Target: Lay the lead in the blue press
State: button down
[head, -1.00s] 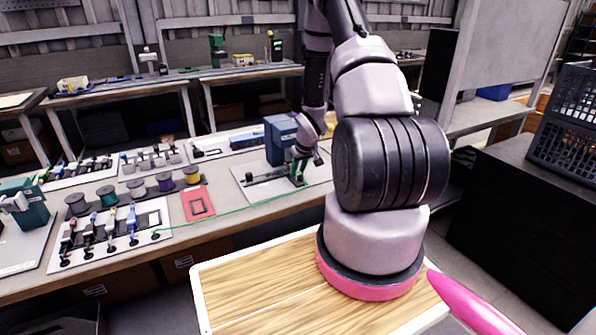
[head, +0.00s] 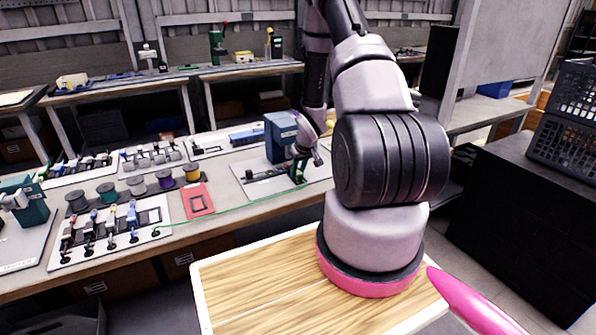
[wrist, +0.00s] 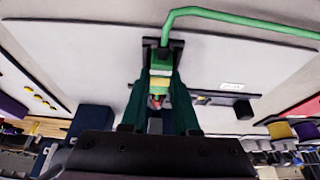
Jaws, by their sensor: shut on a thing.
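The green lead (head: 235,209) runs from the white board of clips at left across the bench to the press plate. The blue press (head: 280,138) stands on a pale plate (head: 252,190). My gripper (head: 299,170) is low over this plate, just right of the press's blue body. In the wrist view my gripper (wrist: 160,95) is shut on the lead's banded end (wrist: 160,72). The green cable (wrist: 235,18) bends away to the right. A black bracket (wrist: 163,44) lies around or under the lead there; whether the lead is seated in it I cannot tell.
A black bar (head: 265,178) lies on the plate left of my gripper. A red mat (head: 197,200), several wire spools (head: 164,179) and the clip board (head: 110,236) are farther left. A black crate (head: 566,125) stands at right.

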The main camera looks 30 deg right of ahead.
jog(key=c, duration=0.6)
grip_release()
jog(key=v, duration=1)
jog(key=shift+s+r, duration=0.1)
jog(key=shift+r, duration=0.3)
